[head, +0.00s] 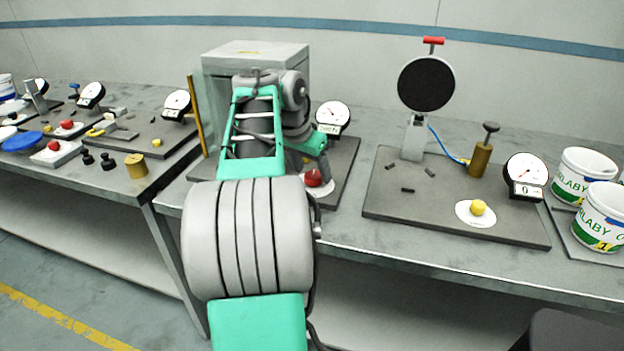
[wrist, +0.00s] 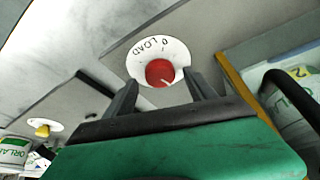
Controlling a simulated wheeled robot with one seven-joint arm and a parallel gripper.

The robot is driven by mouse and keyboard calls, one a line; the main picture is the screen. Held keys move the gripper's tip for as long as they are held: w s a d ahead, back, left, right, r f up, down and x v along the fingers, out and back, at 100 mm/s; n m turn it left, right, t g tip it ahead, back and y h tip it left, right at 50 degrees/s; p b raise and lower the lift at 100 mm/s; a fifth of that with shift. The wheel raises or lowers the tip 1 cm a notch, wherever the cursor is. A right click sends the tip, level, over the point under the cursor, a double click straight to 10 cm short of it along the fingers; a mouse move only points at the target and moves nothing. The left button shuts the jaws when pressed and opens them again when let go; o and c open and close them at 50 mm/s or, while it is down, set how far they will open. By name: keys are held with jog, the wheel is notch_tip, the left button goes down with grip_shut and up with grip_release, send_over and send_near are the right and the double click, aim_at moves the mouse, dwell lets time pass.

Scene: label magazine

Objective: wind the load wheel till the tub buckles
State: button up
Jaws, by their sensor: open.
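The load wheel is a small red knob (wrist: 160,72) with a light line on it, on a white disc (wrist: 143,52) lettered "0 LOAD". In the head view the red knob (head: 313,178) shows at the right of my arm. My gripper (wrist: 163,85) is open, its two dark fingers on either side of the knob in the wrist view; I cannot tell whether they touch it. A white and green tub (wrist: 300,72) marked 2 stands behind a yellow bar (wrist: 236,85) in the wrist view. In the head view my arm hides the gripper and this tub.
A grey press cabinet (head: 290,55) stands behind my arm, with a dial gauge (head: 332,117) at its right. Another rig with a yellow knob (head: 477,207) and several tubs (head: 603,215) are at the right.

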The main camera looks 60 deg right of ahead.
jog(key=shift+x, duration=0.75)
jog(key=shift+c, duration=0.5)
jog(key=c, duration=1.3)
jog(key=shift+r+p, duration=0.1)
jog(key=shift+p, duration=0.2)
jog(key=m+g+p, duration=0.1)
jog(key=m+p, duration=0.2)
jog(key=shift+w+r+p, duration=0.15)
jog(key=shift+p, duration=0.2)
jog(key=m+p, duration=0.1)
jog(key=m+g+y+p, duration=0.1)
jog(key=m+p, duration=0.1)
jog(key=shift+f+m, duration=0.2)
jog(key=shift+m, duration=0.1)
